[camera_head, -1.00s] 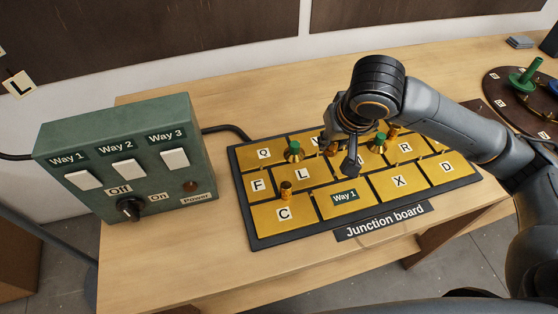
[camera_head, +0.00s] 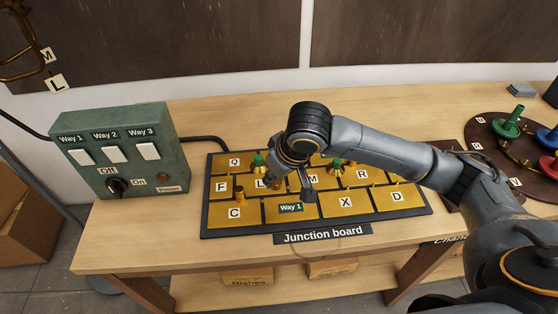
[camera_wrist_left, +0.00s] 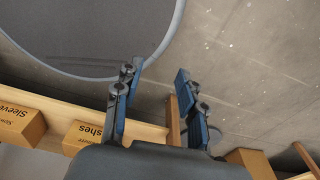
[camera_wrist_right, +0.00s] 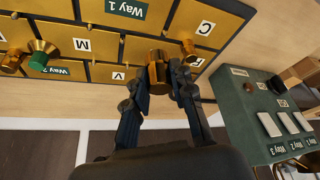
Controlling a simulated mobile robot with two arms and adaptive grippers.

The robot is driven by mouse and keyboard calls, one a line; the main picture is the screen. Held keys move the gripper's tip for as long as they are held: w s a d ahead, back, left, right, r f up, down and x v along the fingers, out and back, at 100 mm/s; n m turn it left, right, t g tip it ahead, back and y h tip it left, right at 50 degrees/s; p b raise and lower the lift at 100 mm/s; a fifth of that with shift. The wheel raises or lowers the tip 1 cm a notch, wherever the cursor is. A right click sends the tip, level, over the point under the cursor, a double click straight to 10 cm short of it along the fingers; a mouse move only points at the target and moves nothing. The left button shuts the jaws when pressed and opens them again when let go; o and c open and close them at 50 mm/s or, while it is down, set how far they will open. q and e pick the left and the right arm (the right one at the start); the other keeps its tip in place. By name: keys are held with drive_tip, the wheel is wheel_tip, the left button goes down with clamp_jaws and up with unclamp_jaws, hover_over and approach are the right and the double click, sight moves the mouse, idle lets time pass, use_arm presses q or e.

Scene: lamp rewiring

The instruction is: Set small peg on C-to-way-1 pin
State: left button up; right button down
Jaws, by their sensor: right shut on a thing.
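The junction board (camera_head: 320,232) lies on the bench with gold labelled plates, among them C (camera_head: 236,212) and Way 1 (camera_head: 291,208). In the right wrist view, C (camera_wrist_right: 205,27) and Way 1 (camera_wrist_right: 127,7) show upside down. My right gripper (camera_wrist_right: 160,85) is shut on a small brass peg (camera_wrist_right: 157,72), over the board's L and M area. Another brass peg (camera_head: 239,195) stands near the C and F plates; it also shows in the right wrist view (camera_wrist_right: 190,52). My left gripper (camera_wrist_left: 155,80) is open and empty, off the board.
Green-topped pegs (camera_head: 258,161) stand on the board's back part. The green switch box (camera_head: 120,155) stands left of the board. A round dark board (camera_head: 490,140) with coloured pegs lies at right. Boxes (camera_wrist_left: 90,135) sit on a shelf below.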

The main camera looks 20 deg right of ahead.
use_arm(q)
drive_tip(key=w+a+r+p, duration=0.4)
drive_tip(key=r+p, duration=0.4)
drive_tip(key=r, duration=0.2)
use_arm(e)
drive_tip(key=w+a+f+n, duration=0.1)
drive_tip(key=n, duration=0.1)
drive_tip(key=w+f+n+g+y+b, duration=0.1)
drive_tip(key=f+n, duration=0.1)
drive_tip(key=w+a+f+n+y+b, duration=0.1)
drive_tip(key=w+n, duration=0.1)
drive_tip(key=shift+a+f, duration=0.2)
drive_tip(key=shift+a, duration=0.1)
wheel_tip(320, 180, down, 4)
drive_tip(key=b, duration=0.5)
use_arm(q)
wheel_tip(320, 180, down, 8)
drive_tip(key=s+d+b, duration=0.1)
drive_tip(key=shift+s+d, duration=0.15)
drive_tip(key=shift+d, duration=0.1)
use_arm(e)
drive_tip(key=shift+f, duration=0.6)
use_arm(q)
drive_tip(key=shift+s, duration=0.15)
drive_tip(key=shift+s+f, duration=0.1)
drive_tip(key=shift+f, duration=0.1)
use_arm(e)
drive_tip(key=shift+f, duration=0.55)
drive_tip(key=c, duration=1.1)
unclamp_jaws()
